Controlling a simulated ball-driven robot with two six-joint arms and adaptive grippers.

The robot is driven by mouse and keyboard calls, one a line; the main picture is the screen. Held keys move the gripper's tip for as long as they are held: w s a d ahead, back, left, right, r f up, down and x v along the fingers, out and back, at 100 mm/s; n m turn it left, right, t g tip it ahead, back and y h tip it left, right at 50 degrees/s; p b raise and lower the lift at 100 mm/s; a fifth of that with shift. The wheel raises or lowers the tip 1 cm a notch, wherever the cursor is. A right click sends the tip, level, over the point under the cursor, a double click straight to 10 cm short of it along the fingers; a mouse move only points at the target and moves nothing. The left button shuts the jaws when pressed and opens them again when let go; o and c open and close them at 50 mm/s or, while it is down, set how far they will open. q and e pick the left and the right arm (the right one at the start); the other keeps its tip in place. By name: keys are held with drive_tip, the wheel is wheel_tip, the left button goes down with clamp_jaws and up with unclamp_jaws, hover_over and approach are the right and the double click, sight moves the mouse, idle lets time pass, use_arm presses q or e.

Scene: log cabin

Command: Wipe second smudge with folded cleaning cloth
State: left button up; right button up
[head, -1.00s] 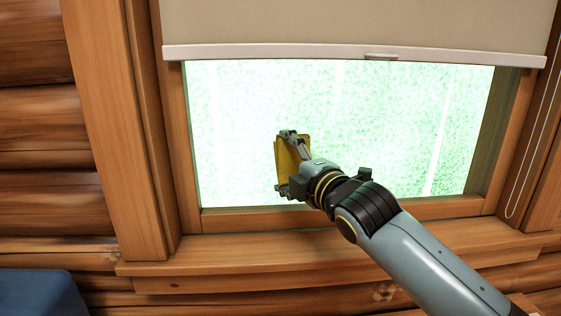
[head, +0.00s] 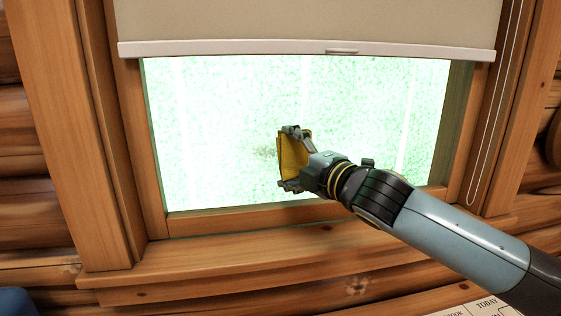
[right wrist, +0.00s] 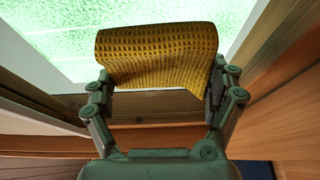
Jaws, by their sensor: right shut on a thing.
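The folded cleaning cloth (head: 291,155) is yellow with a waffle weave. My right gripper (head: 292,158) is shut on it and holds it upright in front of the window pane (head: 215,120). In the right wrist view the cloth (right wrist: 158,55) spans between the two fingers. I cannot tell whether the cloth touches the glass. My left gripper is not in view.
A beige roller blind (head: 310,20) covers the upper window. The wooden frame and sill (head: 250,257) border the pane below. A looped blind cord (head: 487,150) hangs at the right. A printed sheet (head: 480,308) lies at the bottom right.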

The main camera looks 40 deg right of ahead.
sight(224, 156)
drive_tip(key=shift+r+p, duration=0.1)
drive_tip(key=shift+p, duration=0.25)
drive_tip(key=shift+w+a+r+p, duration=0.1)
drive_tip(key=shift+w+a+p, duration=0.15)
drive_tip(key=shift+a+p, duration=0.2)
drive_tip(key=shift+w+a+p, duration=0.35)
drive_tip(key=shift+a+p, duration=0.4)
drive_tip(key=shift+w+a+p, duration=0.3)
drive_tip(key=shift+a, duration=0.3)
drive_tip(key=shift+w+a+p, duration=0.45)
drive_tip(key=shift+a+p, duration=0.4)
drive_tip(key=shift+p, duration=0.05)
drive_tip(key=shift+w+a+p, duration=0.25)
drive_tip(key=shift+a, duration=0.25)
drive_tip(key=shift+w+a+p, duration=0.2)
drive_tip(key=shift+a+p, duration=0.05)
drive_tip(key=shift+a, duration=0.2)
drive_tip(key=shift+w+a+p, duration=0.3)
drive_tip(key=shift+w+a, duration=0.1)
drive_tip(key=shift+a, duration=0.4)
drive_tip(key=shift+w+a+p, duration=0.25)
drive_tip(key=shift+w+a, duration=0.1)
drive_tip(key=shift+a, duration=0.4)
